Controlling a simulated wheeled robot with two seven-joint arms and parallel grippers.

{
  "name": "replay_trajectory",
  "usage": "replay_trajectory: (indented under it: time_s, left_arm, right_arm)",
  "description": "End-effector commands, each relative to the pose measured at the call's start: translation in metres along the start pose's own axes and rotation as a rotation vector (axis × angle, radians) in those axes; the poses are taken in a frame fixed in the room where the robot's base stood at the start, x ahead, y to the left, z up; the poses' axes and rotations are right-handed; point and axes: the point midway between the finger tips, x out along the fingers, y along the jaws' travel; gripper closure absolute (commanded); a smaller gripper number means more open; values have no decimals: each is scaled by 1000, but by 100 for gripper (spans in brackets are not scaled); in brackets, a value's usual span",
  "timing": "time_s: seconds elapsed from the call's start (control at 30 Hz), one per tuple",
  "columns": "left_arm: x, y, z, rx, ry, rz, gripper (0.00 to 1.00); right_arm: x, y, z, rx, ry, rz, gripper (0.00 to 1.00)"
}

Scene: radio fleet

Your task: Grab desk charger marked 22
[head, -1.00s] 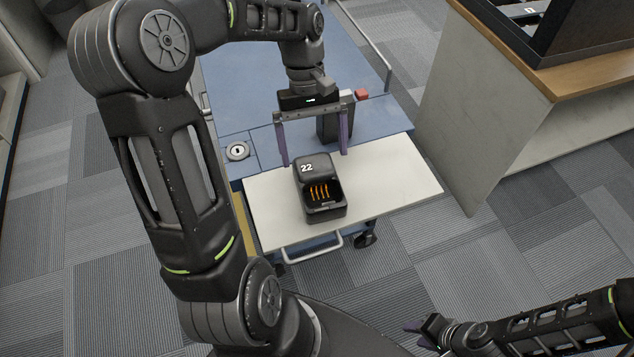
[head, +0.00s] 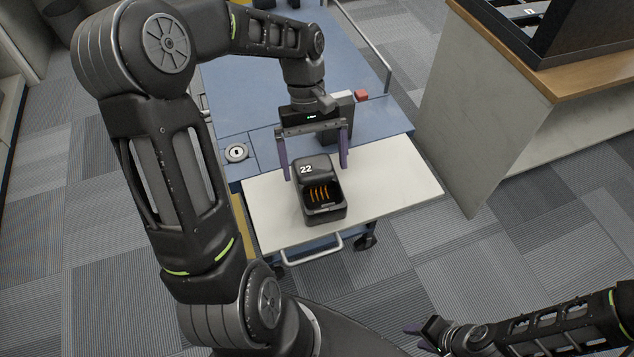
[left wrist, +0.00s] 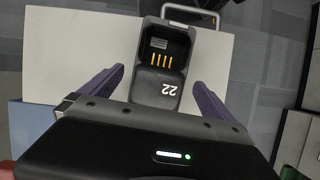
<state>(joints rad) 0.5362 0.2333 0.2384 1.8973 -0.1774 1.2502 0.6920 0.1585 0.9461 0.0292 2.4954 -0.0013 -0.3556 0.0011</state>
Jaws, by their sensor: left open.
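The black desk charger marked 22 (head: 316,182) sits on the white top at the front of the blue cart. Its raised block with the number is on the far side, and its open slot with orange contacts is on the near side. My left gripper (head: 315,172) is open above the charger's far end, with one purple finger on either side of it. In the left wrist view the charger (left wrist: 163,62) lies between and ahead of the open fingers, apart from both. My right gripper (head: 415,335) is at the bottom right, far from the charger; its jaws are too small to read.
The white cart top (head: 395,185) is clear around the charger. A grey box with a red button (head: 361,96) stands behind my left gripper. A round fitting (head: 237,152) is at the left. A wood-topped counter (head: 560,80) stands to the right.

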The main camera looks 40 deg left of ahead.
Motion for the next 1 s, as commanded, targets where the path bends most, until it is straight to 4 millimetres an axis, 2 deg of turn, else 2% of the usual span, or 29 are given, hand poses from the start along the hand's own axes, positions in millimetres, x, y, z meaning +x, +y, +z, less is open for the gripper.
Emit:
replay_trajectory:
  time_s: [0.17,0.4,0.5,1.0]
  left_arm:
    - [9,0,0,0,-3,-2,0]
    - [43,0,0,1,-4,-3,0]
    - [51,0,0,0,-2,-1,0]
    - [52,0,-1,0,0,0,0]
  right_arm:
    - [-2,-1,0,0,0,0,64]
    - [-7,-3,0,0,-1,0,64]
    - [-8,-3,0,0,-1,0,64]
    - [-7,-3,0,0,-1,0,64]
